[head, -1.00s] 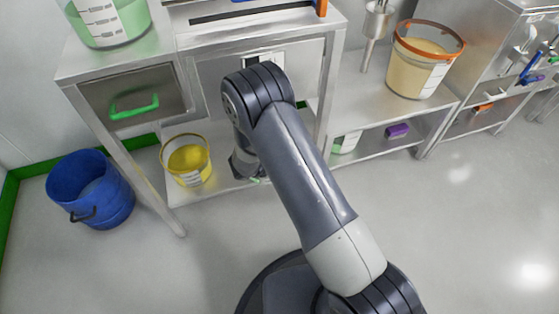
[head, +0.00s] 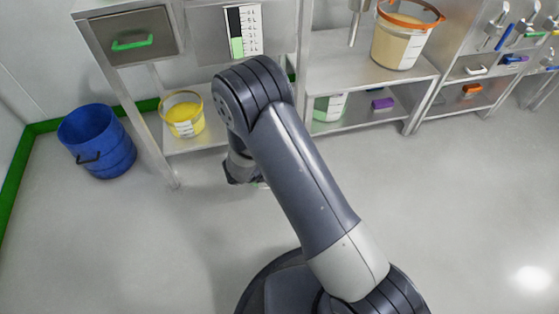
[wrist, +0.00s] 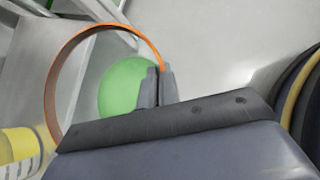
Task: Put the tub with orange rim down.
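A tub with an orange rim (wrist: 78,42) hangs at my gripper (wrist: 157,88) in the wrist view. It has clear walls and green contents (wrist: 122,86) low inside. The two fingers are closed on the right side of its rim. The tub's lower part is partly covered by the gripper body. In the head view my arm hides nearly all of this tub. Another orange-rimmed tub (head: 398,48), with beige contents, stands on the steel bench at the upper right, away from my gripper.
A yellow tub (head: 184,116) stands on the low shelf to the left of my arm. A blue bucket (head: 97,142) is on the floor farther left. A white-green tub (head: 329,107) and a purple block (head: 382,104) are on the right lower shelf. Floor at the right is open.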

